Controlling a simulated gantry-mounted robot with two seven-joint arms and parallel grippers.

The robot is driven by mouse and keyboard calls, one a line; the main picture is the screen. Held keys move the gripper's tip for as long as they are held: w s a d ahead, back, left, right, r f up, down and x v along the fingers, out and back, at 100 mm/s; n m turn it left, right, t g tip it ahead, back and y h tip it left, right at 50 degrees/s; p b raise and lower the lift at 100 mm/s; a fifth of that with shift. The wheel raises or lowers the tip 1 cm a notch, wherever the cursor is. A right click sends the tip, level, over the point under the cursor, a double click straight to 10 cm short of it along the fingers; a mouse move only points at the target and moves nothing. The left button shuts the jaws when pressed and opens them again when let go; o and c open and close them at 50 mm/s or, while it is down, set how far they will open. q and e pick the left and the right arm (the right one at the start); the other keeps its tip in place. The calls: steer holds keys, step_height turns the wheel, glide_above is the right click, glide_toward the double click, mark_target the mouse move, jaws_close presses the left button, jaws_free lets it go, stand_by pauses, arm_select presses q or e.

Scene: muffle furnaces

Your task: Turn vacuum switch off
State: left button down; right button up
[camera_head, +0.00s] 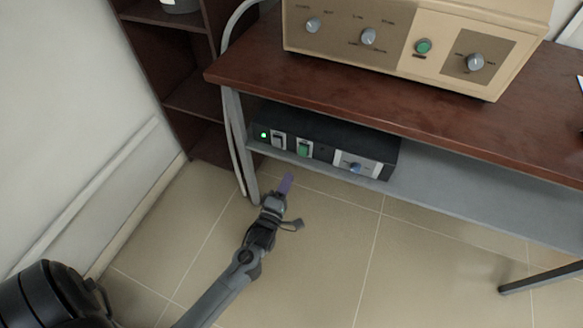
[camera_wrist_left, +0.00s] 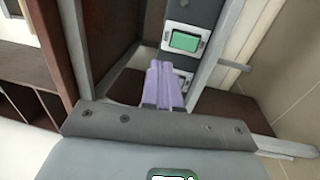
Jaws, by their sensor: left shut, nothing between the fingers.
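A black control box (camera_head: 330,150) sits on the grey shelf under the table. No label tells me which is the vacuum switch. My left gripper (camera_head: 288,183), with purple fingers, is shut and empty, just in front of and below the box. In the left wrist view, the fingers (camera_wrist_left: 163,70) partly cover one pale-framed switch (camera_wrist_left: 187,77); the green switch (camera_wrist_left: 184,41) lies beyond. Contact cannot be told.
A beige instrument (camera_head: 410,40) with knobs and a green button stands on the brown tabletop (camera_head: 260,60). The grey shelf (camera_head: 450,190) is bare right of the box. A table leg and pale hose (camera_head: 235,140) stand left of it. Open tiled floor lies below.

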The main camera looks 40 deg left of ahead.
arm_select(q)
steer(key=shift+v, duration=0.95)
steer(key=shift+r, duration=0.2)
